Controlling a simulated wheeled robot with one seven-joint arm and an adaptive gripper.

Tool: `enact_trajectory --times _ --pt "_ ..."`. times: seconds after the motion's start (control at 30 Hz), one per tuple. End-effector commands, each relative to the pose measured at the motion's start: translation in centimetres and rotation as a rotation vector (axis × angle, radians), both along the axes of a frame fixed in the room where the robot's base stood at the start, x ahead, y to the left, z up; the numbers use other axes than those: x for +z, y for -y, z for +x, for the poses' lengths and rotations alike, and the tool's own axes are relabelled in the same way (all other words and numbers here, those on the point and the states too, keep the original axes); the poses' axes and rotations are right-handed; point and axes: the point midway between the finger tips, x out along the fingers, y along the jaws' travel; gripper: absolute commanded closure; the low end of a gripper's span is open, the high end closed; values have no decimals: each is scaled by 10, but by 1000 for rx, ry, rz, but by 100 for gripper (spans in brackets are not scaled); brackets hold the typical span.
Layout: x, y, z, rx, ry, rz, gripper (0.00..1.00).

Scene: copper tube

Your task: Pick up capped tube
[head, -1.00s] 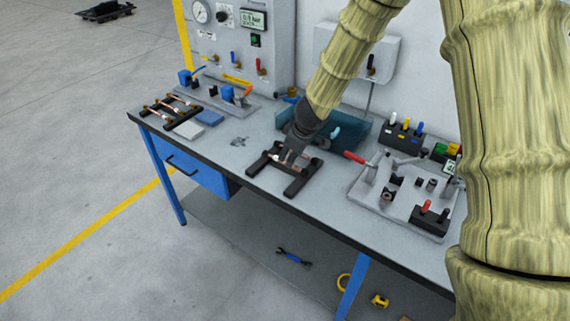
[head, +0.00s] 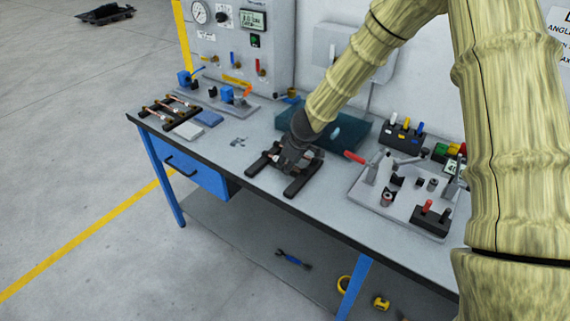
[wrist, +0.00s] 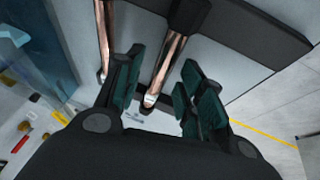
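My gripper (head: 291,158) is low over a black rack (head: 302,184) on the workbench, seen in the head view. In the wrist view my gripper (wrist: 165,75) is open, with dark green pads on either side of a copper tube (wrist: 172,65). The tube has a pale silvery end, and a gap shows between it and each pad. A second copper tube (wrist: 103,35) lies parallel, outside the left finger. My gripper and wrist hide most of the tubes in the head view.
A similar rack with copper tubes (head: 172,104) stands at the bench's left end. A teal translucent bin (head: 345,133) is just behind my gripper. Bare bench lies left of the rack.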

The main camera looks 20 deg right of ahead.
Motion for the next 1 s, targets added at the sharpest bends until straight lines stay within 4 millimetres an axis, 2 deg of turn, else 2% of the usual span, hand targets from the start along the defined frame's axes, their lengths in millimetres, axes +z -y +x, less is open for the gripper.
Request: enact_trajectory --times 0.1,0.3,0.67,1.0 --pt "0 0 0 0 0 0 63" --pt "0 0 0 0 0 0 99" --pt "1 0 0 0 0 0 100" --pt "19 0 0 1 1 -2 100"
